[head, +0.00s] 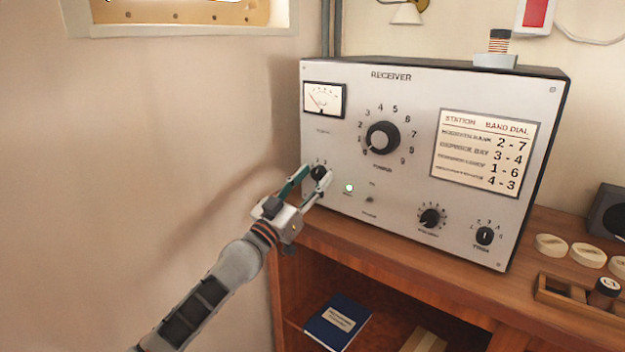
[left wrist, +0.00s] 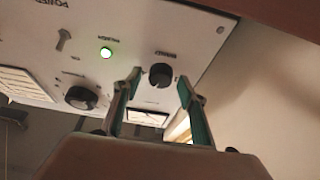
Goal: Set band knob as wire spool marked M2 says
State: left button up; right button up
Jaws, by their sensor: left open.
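The grey receiver (head: 400,85) stands on the wooden desk. A small black knob (head: 319,171) sits at its lower left, probably the band knob; it also shows in the left wrist view (left wrist: 160,74). My left gripper (head: 317,174) is open, its fingers on either side of this knob; contact is unclear. A spool wound with copper-coloured wire (head: 499,42) stands on a pale block on top of the receiver. Another small dark spool-like piece (head: 606,290) is in a wooden tray at the right. No M2 mark is readable. My right gripper is out of view.
A station and band dial card (head: 487,155) lists 2-7, 3-4, 1-6, 4-3. A large tuning knob (head: 382,139), two small knobs, a toggle and a lit green lamp (head: 349,188) share the panel. Pale discs (head: 588,255) lie right. The wall is close on the left.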

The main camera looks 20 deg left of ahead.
pick_arm(q)
jog(key=c, duration=1.1)
